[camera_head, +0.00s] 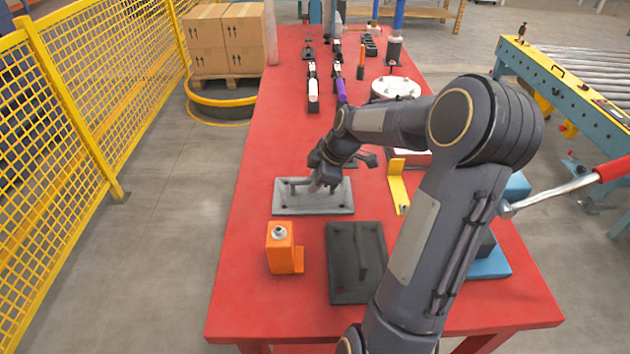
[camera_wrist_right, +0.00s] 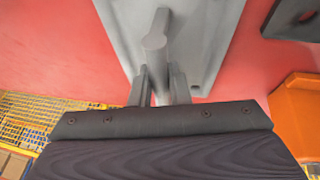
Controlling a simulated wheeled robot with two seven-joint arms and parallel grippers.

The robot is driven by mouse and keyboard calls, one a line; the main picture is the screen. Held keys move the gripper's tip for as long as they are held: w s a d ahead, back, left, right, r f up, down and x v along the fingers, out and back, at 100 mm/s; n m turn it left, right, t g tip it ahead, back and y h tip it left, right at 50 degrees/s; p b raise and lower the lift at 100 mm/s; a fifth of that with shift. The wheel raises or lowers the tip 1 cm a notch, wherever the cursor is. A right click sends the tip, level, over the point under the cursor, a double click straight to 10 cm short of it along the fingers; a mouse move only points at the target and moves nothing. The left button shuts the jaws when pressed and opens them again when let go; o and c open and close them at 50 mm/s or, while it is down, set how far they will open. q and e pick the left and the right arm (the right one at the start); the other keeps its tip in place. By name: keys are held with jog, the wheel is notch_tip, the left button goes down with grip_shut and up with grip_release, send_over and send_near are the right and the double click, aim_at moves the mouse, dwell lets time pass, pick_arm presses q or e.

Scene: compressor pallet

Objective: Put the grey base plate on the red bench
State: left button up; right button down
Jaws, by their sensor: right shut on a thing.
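The grey base plate (camera_head: 335,206) lies on the red bench (camera_head: 255,180), left of the bench's middle in the head view. It appears flat on the red top. My right gripper (camera_head: 318,184) is over the plate and shut on its raised grey bar handle. In the right wrist view the two fingers (camera_wrist_right: 158,88) sit on either side of the bar, with the plate (camera_wrist_right: 210,50) beyond them. My arm hides part of the bench to the right. My left gripper is not in view.
A yellow bracket (camera_head: 397,185) is to the right. Tools and a white round flange (camera_head: 396,87) are farther back. A yellow fence (camera_head: 60,110) runs along the left.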

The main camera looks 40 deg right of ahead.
jog(key=c, duration=1.4)
grip_release()
jog(key=shift+o, duration=0.2)
jog(key=v, duration=1.1)
jog(key=s+a+r+m, duration=0.2)
jog(key=s+a+m, duration=0.5)
jog(key=a, duration=0.7)
jog(key=s+a+f+m, duration=0.2)
jog(key=s+a, duration=0.2)
jog(key=s, duration=0.1)
jog(key=s+a+f+m+t+y, duration=0.1)
jog(key=s+a+f+m, duration=0.1)
jog(key=s+a+m, duration=0.1)
jog(key=shift+s+a+f+y+p, duration=0.35)
jog(key=shift+s+a, duration=0.55)
jog(key=shift+a, duration=0.15)
jog(key=shift+s, duration=0.1)
